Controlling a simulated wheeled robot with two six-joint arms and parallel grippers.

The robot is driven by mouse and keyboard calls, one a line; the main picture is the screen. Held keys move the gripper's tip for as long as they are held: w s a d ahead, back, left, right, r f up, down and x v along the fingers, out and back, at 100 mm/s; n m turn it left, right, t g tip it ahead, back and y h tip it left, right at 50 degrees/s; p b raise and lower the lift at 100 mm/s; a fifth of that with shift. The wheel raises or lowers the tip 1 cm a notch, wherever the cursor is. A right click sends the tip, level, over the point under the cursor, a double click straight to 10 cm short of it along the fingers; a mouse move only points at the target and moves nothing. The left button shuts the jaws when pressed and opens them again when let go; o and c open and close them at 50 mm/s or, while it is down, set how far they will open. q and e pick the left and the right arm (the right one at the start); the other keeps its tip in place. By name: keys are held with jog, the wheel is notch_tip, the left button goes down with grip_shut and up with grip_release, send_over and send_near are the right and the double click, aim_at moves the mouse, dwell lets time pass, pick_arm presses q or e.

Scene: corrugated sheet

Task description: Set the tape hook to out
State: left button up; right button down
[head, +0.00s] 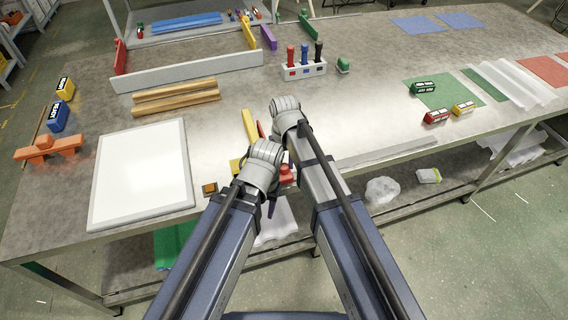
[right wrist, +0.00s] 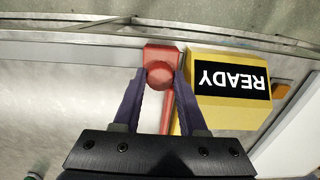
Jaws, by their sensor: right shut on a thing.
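A red block with a round knob (right wrist: 161,70) stands near the table's front edge. My right gripper (right wrist: 160,84) is around the knob block, its two dark fingers shut on its sides. In the head view part of the red block (head: 287,174) shows beside my left wrist. I cannot tell for certain which part is the tape hook, or its setting. A red bar (right wrist: 167,112) runs from behind the block. A yellow block labelled READY (right wrist: 231,80) stands beside it, its label upside down in the right wrist view. My left gripper is largely hidden behind its wrist in the head view.
A white panel (head: 143,172) lies at the left. Wooden bars (head: 176,97), a tool rack (head: 304,71) and small labelled blocks (head: 436,116) stand farther off.

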jog(key=shift+d, duration=0.1)
dwell(0.8)
jog(key=w+d, duration=0.5)
jog(key=d, duration=1.2)
jog(key=w+d, duration=0.6)
jog(key=d, duration=1.1)
jog(key=w+d, duration=0.6)
jog(key=d, duration=1.2)
jog(key=c, duration=0.7)
grip_release()
jog(key=shift+c, duration=0.2)
jog(key=shift+r, duration=0.1)
notch_tip(320, 180, up, 8)
jog(key=p, duration=0.7)
jog(key=shift+f+p, duration=0.2)
jog(key=shift+p, duration=0.2)
